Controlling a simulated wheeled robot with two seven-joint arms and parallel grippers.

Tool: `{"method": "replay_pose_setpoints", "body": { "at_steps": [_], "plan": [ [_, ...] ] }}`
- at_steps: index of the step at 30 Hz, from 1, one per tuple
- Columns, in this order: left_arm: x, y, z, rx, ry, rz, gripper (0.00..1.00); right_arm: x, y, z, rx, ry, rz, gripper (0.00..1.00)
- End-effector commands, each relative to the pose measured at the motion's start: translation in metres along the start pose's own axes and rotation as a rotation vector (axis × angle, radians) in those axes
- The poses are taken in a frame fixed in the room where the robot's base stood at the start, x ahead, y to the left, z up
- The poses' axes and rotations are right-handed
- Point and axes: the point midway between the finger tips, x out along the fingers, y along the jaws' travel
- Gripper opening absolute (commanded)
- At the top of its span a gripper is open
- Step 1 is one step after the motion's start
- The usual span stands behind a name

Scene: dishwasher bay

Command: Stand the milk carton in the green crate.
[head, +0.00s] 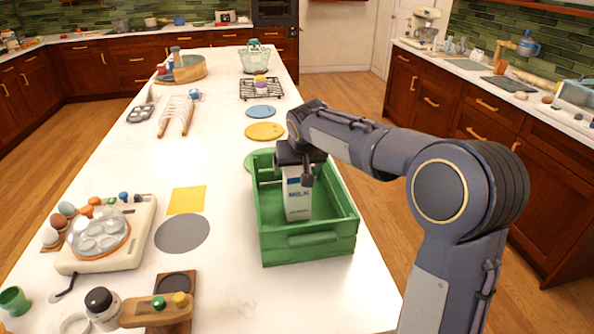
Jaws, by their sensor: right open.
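The white milk carton (297,197) with a blue label stands upright inside the green crate (306,244), near the middle of it. My right gripper (304,174) is at the carton's top, pointing down from above; it is open, and its fingers partly hide the carton's upper end. The crate sits on the white island top near its right edge. My left gripper is not in the picture.
Left of the crate lie a grey round mat (182,233) and a yellow square mat (187,199). An egg cooker (102,238) stands at the left. Behind the crate are a yellow round mat (264,131) and a blue one (261,111). The counter between is mostly clear.

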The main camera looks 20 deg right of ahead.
Motion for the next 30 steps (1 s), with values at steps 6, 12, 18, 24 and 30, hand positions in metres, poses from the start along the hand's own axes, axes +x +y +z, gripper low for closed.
{"method": "replay_pose_setpoints", "body": {
  "at_steps": [6, 12, 18, 24, 30],
  "plan": [
    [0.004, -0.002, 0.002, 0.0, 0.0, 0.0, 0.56, -0.049, -0.001, -0.001, -0.001, 0.005, -0.003, 0.83],
    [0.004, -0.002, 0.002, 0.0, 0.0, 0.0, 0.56, -0.081, -0.001, 0.0, 0.0, 0.003, -0.003, 0.83],
    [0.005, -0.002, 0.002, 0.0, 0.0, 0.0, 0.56, -0.092, 0.0, 0.0, 0.0, 0.0, 0.0, 0.83],
    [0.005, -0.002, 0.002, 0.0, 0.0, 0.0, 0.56, -0.099, 0.013, 0.024, 0.007, -0.027, -0.042, 0.83],
    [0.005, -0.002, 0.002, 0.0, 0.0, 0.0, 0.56, -0.126, 0.038, 0.138, 0.017, -0.107, -0.222, 0.83]
  ]
}}
